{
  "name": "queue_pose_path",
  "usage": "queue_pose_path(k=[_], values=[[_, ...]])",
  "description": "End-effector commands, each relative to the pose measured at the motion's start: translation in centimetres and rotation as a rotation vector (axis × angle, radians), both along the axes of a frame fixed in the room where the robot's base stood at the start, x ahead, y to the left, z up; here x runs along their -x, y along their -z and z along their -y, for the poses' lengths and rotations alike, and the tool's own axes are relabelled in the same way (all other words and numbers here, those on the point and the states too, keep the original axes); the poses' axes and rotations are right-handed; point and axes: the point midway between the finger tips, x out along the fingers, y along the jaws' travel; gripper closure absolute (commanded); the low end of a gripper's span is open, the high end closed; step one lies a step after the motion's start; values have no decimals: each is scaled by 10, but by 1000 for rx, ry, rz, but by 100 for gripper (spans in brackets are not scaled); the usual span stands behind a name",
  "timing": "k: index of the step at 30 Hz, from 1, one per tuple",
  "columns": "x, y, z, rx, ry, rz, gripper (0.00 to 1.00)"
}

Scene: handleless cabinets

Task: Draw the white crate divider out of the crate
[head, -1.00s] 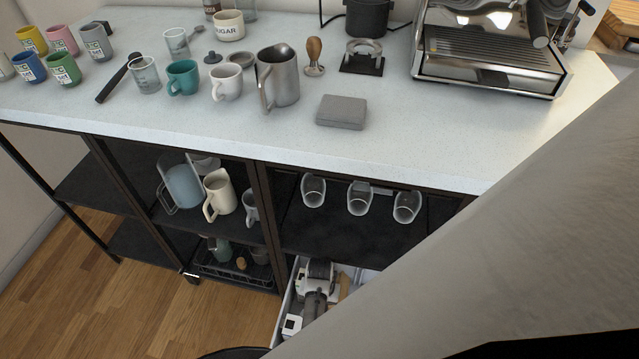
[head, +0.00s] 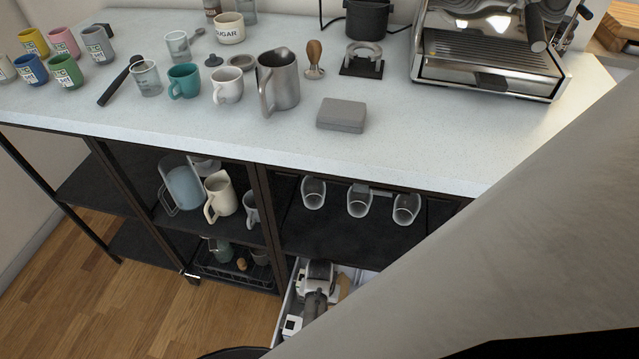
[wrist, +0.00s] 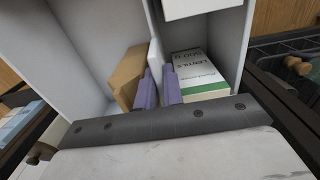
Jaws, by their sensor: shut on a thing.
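The white crate divider (wrist: 154,56) is a thin upright panel inside the crate, seen nearly edge-on in the wrist view. My gripper (wrist: 159,88) has its two purple fingers on either side of the divider's near edge, shut on it. The crate (wrist: 82,40) has pale walls; one wall also shows at the bottom of the head view (head: 284,309). The divider stands between a brown box (wrist: 127,76) on the left and a white-and-green lentils box (wrist: 204,72) on the right. My arm hides much of the crate in the head view.
A white block (wrist: 200,8) juts in at the top of the wrist view. A dark wire basket (head: 236,276) sits on the lower shelf left of the crate. Three glasses stand on the shelf (head: 345,234) above. The counter (head: 205,130) holds mugs, a pitcher and an espresso machine.

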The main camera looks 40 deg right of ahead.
Motion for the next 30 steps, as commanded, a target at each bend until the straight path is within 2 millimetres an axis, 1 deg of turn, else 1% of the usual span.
queue_pose_path(k=[5, 8, 30], values=[[0, -1, 0, 1, 0, 1, 100], [0, -5, 0, 1, 0, 1, 100], [0, -50, 0, 1, 0, 1, 100]])
